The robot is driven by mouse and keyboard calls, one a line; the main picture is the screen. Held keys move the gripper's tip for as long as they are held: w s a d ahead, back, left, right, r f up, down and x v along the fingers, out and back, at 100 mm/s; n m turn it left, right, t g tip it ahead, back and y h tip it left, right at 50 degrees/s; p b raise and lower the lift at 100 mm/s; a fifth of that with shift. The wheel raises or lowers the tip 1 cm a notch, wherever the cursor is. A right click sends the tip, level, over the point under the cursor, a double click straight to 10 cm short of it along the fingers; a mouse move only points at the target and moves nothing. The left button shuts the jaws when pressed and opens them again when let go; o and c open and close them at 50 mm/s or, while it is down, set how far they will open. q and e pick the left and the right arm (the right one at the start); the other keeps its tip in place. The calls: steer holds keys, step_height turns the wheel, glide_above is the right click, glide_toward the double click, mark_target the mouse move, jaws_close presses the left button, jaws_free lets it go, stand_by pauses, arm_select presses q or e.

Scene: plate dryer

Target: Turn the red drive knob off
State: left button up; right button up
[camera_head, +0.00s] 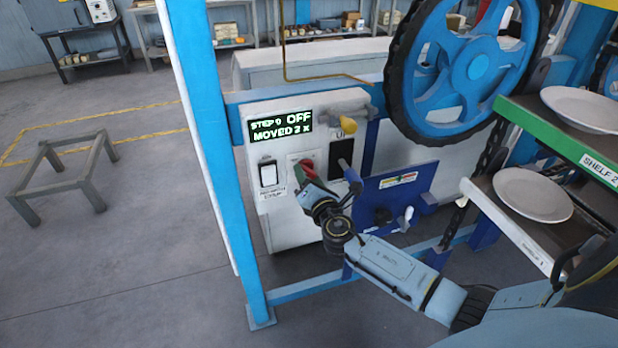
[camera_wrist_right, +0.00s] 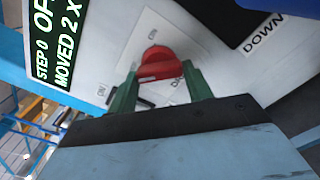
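The red drive knob (camera_wrist_right: 158,66) sits on a pale plate on the white control panel (camera_head: 286,217). In the head view the knob (camera_head: 307,166) shows just past my right gripper (camera_head: 311,181). In the right wrist view the green fingers of my right gripper (camera_wrist_right: 160,82) stand apart, one at each side of the knob's near edge. I cannot tell whether they touch it. The knob's raised bar lies nearly level in that view. The display (camera_head: 281,125) reads "STEP 0 OFF" and "MOVED 2 X". My left gripper is not in view.
A white rocker switch (camera_head: 268,173) is left of the knob, a dark "DOWN" panel (camera_head: 341,158) right of it. A blue post (camera_head: 205,120) stands left; a large blue wheel (camera_head: 470,68) and plate shelves (camera_head: 510,228) are right.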

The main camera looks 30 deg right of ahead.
steer(key=o, duration=0.4)
steer(key=v, duration=1.3)
steer(key=shift+s, duration=0.2)
steer(key=shift+a, duration=0.1)
steer(key=s+f+m+g, duration=0.3)
steer(key=s+f, duration=0.1)
steer(key=f, duration=0.6)
steer(key=s+f+m+g+y, duration=0.1)
steer(key=s+f+m+g, duration=0.35)
steer(key=f, duration=0.65)
steer(key=s+f+m+g, duration=0.25)
steer(key=s+f, duration=0.25)
steer(key=f, duration=0.5)
steer(key=s+a+f+m+g+y, duration=0.1)
steer(key=s+f+m, duration=0.3)
steer(key=s, duration=0.4)
steer(key=s+a+f+m+g+y, duration=0.1)
steer(key=s+a+f+m+g, duration=0.2)
steer(key=s, duration=0.6)
steer(key=s+a+f+m+g+y, duration=0.1)
steer(key=s+a+f+m+g, duration=0.1)
steer(key=s+f+m, duration=0.3)
steer(key=s+f, duration=0.2)
steer(key=s, duration=0.1)
steer(key=shift+s+f+g, duration=0.3)
steer(key=shift+s+f, duration=0.05)
steer(key=shift+s, duration=0.05)
